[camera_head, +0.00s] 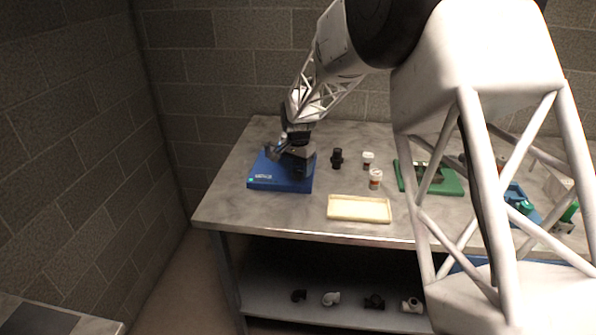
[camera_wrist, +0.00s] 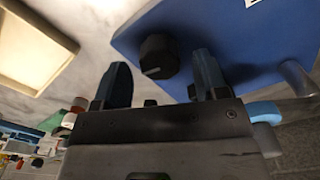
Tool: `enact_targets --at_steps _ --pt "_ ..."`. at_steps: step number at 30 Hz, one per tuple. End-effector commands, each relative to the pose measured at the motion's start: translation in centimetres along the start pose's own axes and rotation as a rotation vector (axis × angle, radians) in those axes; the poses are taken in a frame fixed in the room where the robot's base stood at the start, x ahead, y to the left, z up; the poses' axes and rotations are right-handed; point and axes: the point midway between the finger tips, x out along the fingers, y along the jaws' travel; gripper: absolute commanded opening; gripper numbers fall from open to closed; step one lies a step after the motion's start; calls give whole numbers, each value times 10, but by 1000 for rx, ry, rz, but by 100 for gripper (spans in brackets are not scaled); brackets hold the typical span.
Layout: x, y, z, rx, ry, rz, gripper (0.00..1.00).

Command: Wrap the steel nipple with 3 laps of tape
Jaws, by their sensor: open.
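My gripper (camera_head: 297,150) is over the blue board (camera_head: 262,183) at the left of the bench. In the wrist view my gripper (camera_wrist: 160,68) has its two dark fingers apart. A dark round knob-like part (camera_wrist: 158,54) on the blue board (camera_wrist: 222,30) appears in the gap between the fingertips; I cannot tell if they touch it. A grey cylindrical piece (camera_wrist: 297,78) shows at the board's right edge and may be the steel nipple. A light blue and white rounded thing (camera_wrist: 263,112) shows beside the gripper; I cannot tell if it is the tape.
A cream tray (camera_head: 358,219) lies at the bench front. A black fitting (camera_head: 337,158), a small white-capped bottle (camera_head: 368,159) and a larger jar (camera_head: 375,179) stand to the right. A green board (camera_head: 452,184) lies beyond them. Several fittings sit on the lower shelf (camera_head: 262,299).

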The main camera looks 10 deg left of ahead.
Motion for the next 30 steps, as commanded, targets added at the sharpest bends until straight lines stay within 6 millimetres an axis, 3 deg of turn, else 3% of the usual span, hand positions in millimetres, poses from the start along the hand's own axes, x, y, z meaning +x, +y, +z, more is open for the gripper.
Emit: enact_targets --at_steps 13,30 --pt "-54 0 0 0 2 -2 67" --pt "-62 2 0 -1 2 -2 67"
